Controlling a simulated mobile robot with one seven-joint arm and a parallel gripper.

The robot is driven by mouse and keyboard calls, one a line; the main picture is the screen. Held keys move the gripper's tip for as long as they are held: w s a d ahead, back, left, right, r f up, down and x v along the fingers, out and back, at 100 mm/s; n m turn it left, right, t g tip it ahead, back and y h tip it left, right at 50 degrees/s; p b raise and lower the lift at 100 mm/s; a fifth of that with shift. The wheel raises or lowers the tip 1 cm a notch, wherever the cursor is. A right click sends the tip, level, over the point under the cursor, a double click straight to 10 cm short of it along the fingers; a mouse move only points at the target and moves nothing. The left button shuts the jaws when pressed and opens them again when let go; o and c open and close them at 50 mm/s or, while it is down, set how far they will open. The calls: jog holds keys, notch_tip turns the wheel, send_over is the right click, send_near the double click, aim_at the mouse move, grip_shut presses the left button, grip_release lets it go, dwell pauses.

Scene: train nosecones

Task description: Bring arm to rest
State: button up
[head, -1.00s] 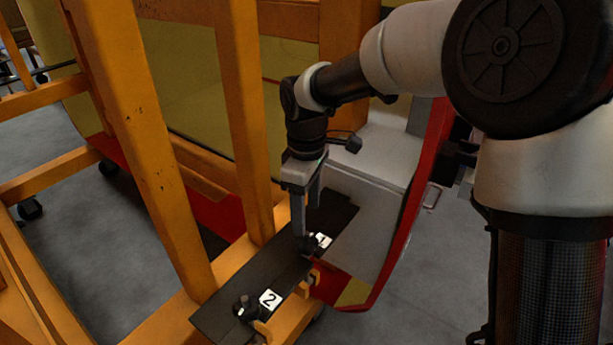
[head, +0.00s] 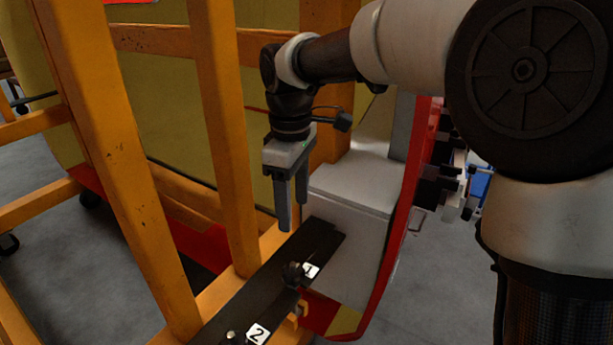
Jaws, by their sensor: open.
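My gripper (head: 293,214) points down in the head view, with its two grey fingers apart and nothing between them. It hangs above a black plate (head: 325,238) that lies on the orange frame. A black knob (head: 293,273) beside the label 1 (head: 311,270) stands on the plate, below the fingers and apart from them. A second knob (head: 233,338) beside the label 2 (head: 257,334) sits at the bottom edge of the view, partly cut off.
Orange posts (head: 226,130) of the frame rise close to the left of my gripper. A grey box-like block (head: 352,190) and a red curved edge (head: 408,215) are close on the right. Grey floor (head: 445,285) shows open at the lower right.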

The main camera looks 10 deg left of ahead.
jog(key=s+d+r+m+t, duration=0.1)
jog(key=s+d+r+m, duration=0.25)
jog(key=d, duration=0.35)
jog(key=s+d+r+m+t, duration=0.2)
jog(key=s+d+m, duration=0.15)
jog(key=d, duration=0.35)
jog(key=s+d+f+m+t, duration=0.2)
jog(key=s+d+m, duration=0.7)
jog(key=s+d, duration=0.1)
jog(key=shift+d+f, duration=0.2)
jog(key=shift+d, duration=0.6)
